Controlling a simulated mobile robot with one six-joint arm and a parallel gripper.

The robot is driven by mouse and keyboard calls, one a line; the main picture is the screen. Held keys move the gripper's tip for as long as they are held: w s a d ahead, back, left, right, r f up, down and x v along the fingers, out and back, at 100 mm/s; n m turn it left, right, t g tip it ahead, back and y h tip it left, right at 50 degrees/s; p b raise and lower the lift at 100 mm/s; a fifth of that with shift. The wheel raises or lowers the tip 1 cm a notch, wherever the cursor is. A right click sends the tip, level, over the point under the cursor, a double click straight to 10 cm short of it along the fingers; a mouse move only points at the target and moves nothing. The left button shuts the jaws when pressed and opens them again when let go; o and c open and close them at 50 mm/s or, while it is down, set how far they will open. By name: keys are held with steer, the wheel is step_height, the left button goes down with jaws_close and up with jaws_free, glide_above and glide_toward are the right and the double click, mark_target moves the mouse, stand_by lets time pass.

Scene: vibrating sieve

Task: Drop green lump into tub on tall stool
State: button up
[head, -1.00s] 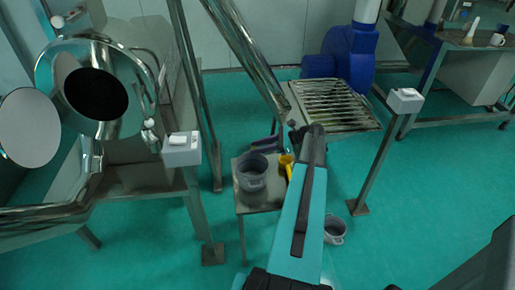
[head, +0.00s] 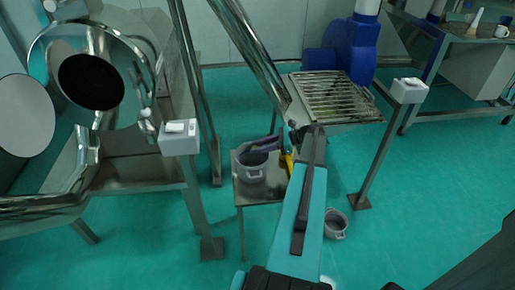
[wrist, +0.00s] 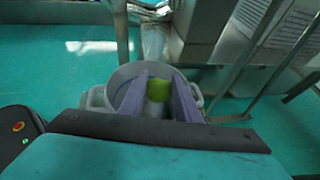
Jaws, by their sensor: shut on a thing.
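The green lump (wrist: 159,82) is held between the two purple fingers of my gripper (wrist: 160,90) in the wrist view. The grey tub (wrist: 125,72) lies behind and below the fingers there, with the lump appearing within its rim. In the head view the tub (head: 250,172) stands on a small metal stool (head: 258,193), and my gripper (head: 263,145) is above its opening. The lump cannot be made out in the head view. The exact height of the lump over the rim is hard to tell.
A yellow object (head: 289,163) is beside the tub, partly hidden by my arm. Another grey tub (head: 335,224) sits on the floor at right. A metal post (head: 203,205) with a switch box (head: 180,138) stands left of the stool. A slanted steel tube (head: 250,55) rises behind.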

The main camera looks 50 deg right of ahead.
steer(key=o, duration=1.2)
steer(key=shift+o, duration=0.2)
steer(key=shift+s, duration=0.1)
steer(key=b+v, duration=0.1)
steer(key=v, duration=1.2)
steer(key=shift+s+d+b, duration=0.2)
steer(key=shift+d+b, duration=0.15)
steer(key=shift+b, duration=0.05)
steer(key=shift+r, duration=0.2)
